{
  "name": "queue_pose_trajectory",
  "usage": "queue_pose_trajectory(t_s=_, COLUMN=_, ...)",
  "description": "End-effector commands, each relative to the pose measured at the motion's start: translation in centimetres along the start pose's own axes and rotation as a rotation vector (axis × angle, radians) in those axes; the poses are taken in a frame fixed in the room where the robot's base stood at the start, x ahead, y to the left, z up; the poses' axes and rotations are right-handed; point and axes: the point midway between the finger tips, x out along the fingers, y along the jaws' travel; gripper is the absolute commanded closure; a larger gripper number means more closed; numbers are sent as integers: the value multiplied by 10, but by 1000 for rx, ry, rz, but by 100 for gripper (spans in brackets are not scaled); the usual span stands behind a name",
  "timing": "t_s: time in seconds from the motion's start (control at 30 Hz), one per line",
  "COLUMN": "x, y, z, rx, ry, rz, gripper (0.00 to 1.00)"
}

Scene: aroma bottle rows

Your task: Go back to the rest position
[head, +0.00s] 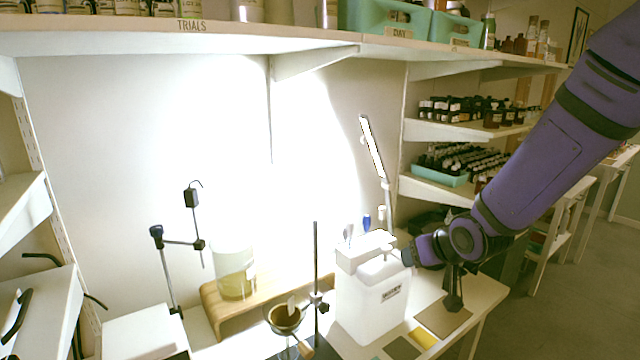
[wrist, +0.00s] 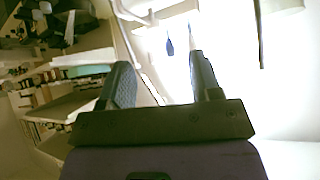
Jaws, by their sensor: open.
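My purple arm reaches in from the right in the head view. My gripper (wrist: 163,78) shows in the wrist view with its two dark fingers well apart and nothing between them. In the head view the wrist end of the arm is beside the top right of a white labelled container (head: 378,305); the fingertips are hard to make out there. A small blue item (head: 366,222) stands behind the container's top. A blue shape also hangs beyond the fingers in the wrist view (wrist: 170,46).
A wooden riser (head: 214,307) bears a glass beaker (head: 234,270) of pale liquid. A clamp stand (head: 316,250) with a funnel (head: 284,318) is left of the container. A lit lamp bar (head: 372,148) rises behind it. An overhead shelf (head: 200,40) crosses the top. Open floor (head: 575,300) lies right.

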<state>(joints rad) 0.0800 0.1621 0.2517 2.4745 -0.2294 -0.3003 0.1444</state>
Motion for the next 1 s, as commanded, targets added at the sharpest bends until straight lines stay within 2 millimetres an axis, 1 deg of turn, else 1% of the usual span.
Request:
queue_pose_trajectory(t_s=0.03, x=-16, y=4, z=-5, rx=-5, ry=-8, rz=26, gripper=42)
queue_pose_trajectory(t_s=0.17, x=-54, y=15, z=-10, rx=-2, ry=-52, rz=89, gripper=42)
queue_pose_trajectory(t_s=0.2, x=-66, y=18, z=-11, rx=0, ry=-66, rz=107, gripper=42)
queue_pose_trajectory(t_s=0.33, x=-106, y=25, z=-10, rx=17, ry=-109, rz=156, gripper=42)
queue_pose_trajectory(t_s=0.47, x=-148, y=29, z=-5, rx=41, ry=-151, rz=194, gripper=42)
queue_pose_trajectory(t_s=0.5, x=-160, y=30, z=-3, rx=51, ry=-163, rz=204, gripper=42)
queue_pose_trajectory(t_s=0.67, x=-211, y=29, z=10, rx=92, ry=-212, rz=226, gripper=42)
queue_pose_trajectory(t_s=0.8, x=-254, y=25, z=26, rx=130, ry=-253, rz=228, gripper=42)
queue_pose_trajectory(t_s=0.9, x=-281, y=21, z=40, rx=157, ry=-282, rz=220, gripper=42)
queue_pose_trajectory(t_s=1.0, x=-303, y=16, z=53, rx=177, ry=-306, rz=207, gripper=42)
